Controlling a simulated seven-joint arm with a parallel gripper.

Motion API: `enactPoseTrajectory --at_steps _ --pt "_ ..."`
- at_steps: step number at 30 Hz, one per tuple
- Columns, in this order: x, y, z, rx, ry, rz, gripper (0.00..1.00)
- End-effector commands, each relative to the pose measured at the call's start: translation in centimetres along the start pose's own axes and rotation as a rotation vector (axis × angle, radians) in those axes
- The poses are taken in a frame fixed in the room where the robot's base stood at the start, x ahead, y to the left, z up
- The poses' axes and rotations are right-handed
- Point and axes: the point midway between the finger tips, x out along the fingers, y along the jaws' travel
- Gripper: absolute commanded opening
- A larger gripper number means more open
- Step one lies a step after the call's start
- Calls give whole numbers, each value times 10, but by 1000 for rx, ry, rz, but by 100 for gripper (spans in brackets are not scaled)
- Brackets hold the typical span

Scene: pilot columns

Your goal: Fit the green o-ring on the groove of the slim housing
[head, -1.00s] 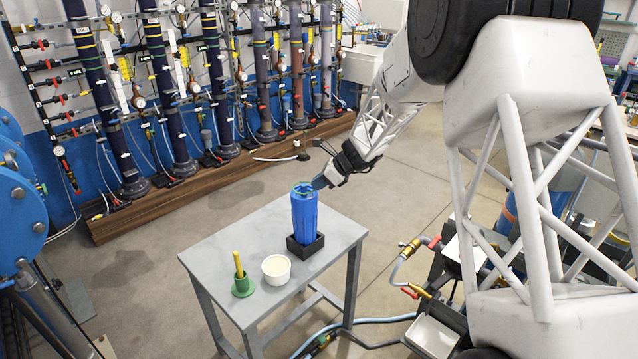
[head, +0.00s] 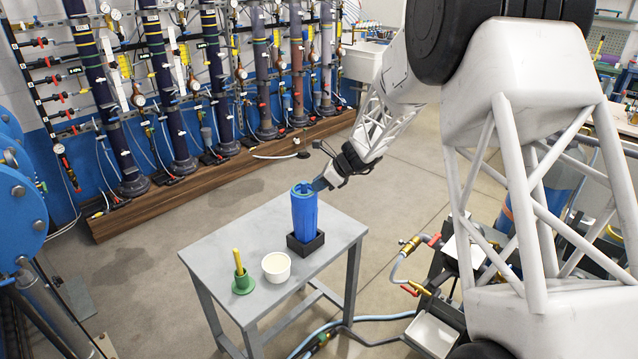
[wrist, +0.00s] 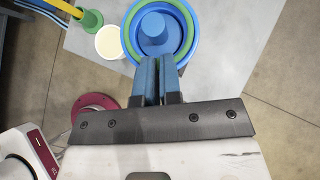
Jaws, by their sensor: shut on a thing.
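The slim housing (head: 305,212) is a tall blue cylinder standing upright in a black square base on the grey table. It also shows from above in the wrist view (wrist: 153,28), with a round raised middle. The green o-ring (wrist: 127,38) lies around the housing's top, just inside the outer blue rim as seen from above. My gripper (wrist: 158,62) has its blue fingers nearly together at the near side of the ring, shut on it. In the head view my gripper (head: 319,184) is at the housing's top right. The fingers hide the gripped part; I cannot tell whether the ring is seated in the groove.
A white cup (head: 276,267) stands left of the housing. Left of it is a green holder (head: 243,284) with a yellow stick upright in it. The back left of the grey table (head: 222,248) is clear. Columns and pipes line the wall behind.

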Motion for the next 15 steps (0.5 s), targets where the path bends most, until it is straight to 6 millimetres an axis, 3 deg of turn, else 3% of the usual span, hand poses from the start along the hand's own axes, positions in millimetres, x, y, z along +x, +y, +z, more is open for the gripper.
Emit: enactPoseTrajectory --at_steps 11,12,15 --pt "5 0 -5 0 0 0 0" --pt "5 0 -5 -1 0 0 10" --pt "5 0 -5 0 0 0 25"
